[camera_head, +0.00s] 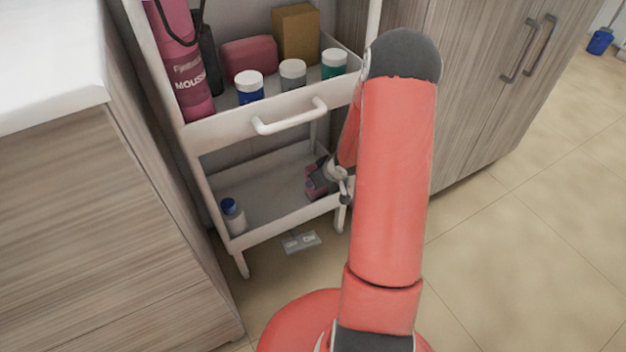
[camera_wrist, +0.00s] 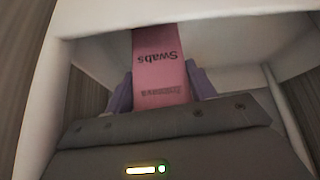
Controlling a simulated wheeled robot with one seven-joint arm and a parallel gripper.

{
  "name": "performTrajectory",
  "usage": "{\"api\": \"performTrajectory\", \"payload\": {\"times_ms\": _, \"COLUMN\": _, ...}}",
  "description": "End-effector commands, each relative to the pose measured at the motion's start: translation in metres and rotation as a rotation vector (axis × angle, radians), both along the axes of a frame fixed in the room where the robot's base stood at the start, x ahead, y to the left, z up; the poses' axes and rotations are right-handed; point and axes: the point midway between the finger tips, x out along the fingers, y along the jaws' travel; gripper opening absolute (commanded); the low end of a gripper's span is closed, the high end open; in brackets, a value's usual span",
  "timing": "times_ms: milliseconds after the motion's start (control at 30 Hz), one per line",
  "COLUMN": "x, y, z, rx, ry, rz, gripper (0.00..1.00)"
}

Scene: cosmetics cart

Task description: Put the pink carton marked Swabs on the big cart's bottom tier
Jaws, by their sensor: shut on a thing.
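The pink Swabs carton (camera_wrist: 160,65) is between the fingers of my gripper (camera_wrist: 161,90) in the wrist view, its lettering facing the camera. In the head view my gripper (camera_head: 326,172) is at the right end of the cart's bottom tier (camera_head: 270,222), and a small part of the pink carton (camera_head: 313,185) shows beside it. My gripper is shut on the carton. My arm hides part of the cart's right side. I cannot tell whether the carton touches the tier's floor.
A white bottle with a blue cap (camera_head: 232,216) stands at the tier's left front. The tier's middle is clear. The upper tier above holds a pink mousse can (camera_head: 182,75) and several jars, and its handle (camera_head: 290,117) juts forward. A card (camera_head: 301,242) lies under the cart.

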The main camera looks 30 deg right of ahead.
Motion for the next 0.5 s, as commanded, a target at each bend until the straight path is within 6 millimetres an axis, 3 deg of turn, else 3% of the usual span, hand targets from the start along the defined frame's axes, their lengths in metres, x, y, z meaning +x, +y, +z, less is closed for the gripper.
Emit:
{"api": "performTrajectory", "payload": {"times_ms": 267, "x": 0.0000, "y": -0.0003, "z": -0.0021, "rx": -0.001, "ry": 0.001, "rz": -0.001, "gripper": 0.16}}
{"api": "performTrajectory", "payload": {"times_ms": 300, "x": 0.0000, "y": -0.0003, "z": -0.0017, "rx": -0.001, "ry": 0.001, "rz": -0.001, "gripper": 0.58}}
{"api": "performTrajectory", "payload": {"times_ms": 467, "x": 0.0000, "y": -0.0003, "z": -0.0012, "rx": -0.001, "ry": 0.001, "rz": -0.001, "gripper": 0.79}}
{"api": "performTrajectory", "payload": {"times_ms": 500, "x": 0.0001, "y": -0.0003, "z": -0.0012, "rx": -0.001, "ry": 0.001, "rz": -0.001, "gripper": 0.79}}
